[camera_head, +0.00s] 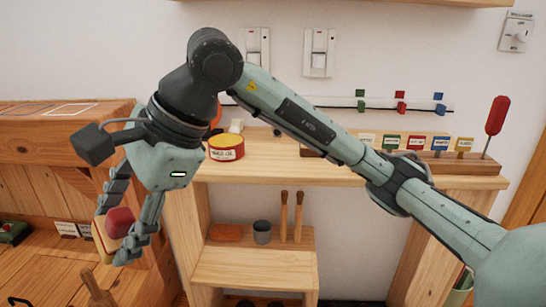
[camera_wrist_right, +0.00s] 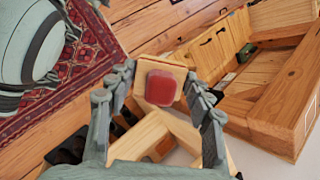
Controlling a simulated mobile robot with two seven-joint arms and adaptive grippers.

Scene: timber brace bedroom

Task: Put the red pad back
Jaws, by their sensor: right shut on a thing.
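The red pad (camera_head: 119,222) is a small rounded red block on a pale wooden backing (camera_head: 103,236). My right gripper (camera_head: 124,226) is shut on it at the left of the head view, above the lower wooden floor or chest. In the right wrist view the red pad (camera_wrist_right: 161,88) faces the camera on its wooden backing (camera_wrist_right: 146,68), between the two fingers of my right gripper (camera_wrist_right: 161,82). The pad is held in the air, apart from any surface that I can see. My left gripper is not in view.
A wooden bench (camera_head: 270,172) holds a red and yellow tin (camera_head: 226,148) and a rack (camera_head: 480,164) with coloured labels and an upright red handle. Lower shelves (camera_head: 255,268) hold a grey cup and sticks. A cabinet top (camera_head: 40,122) with white outlines stands left.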

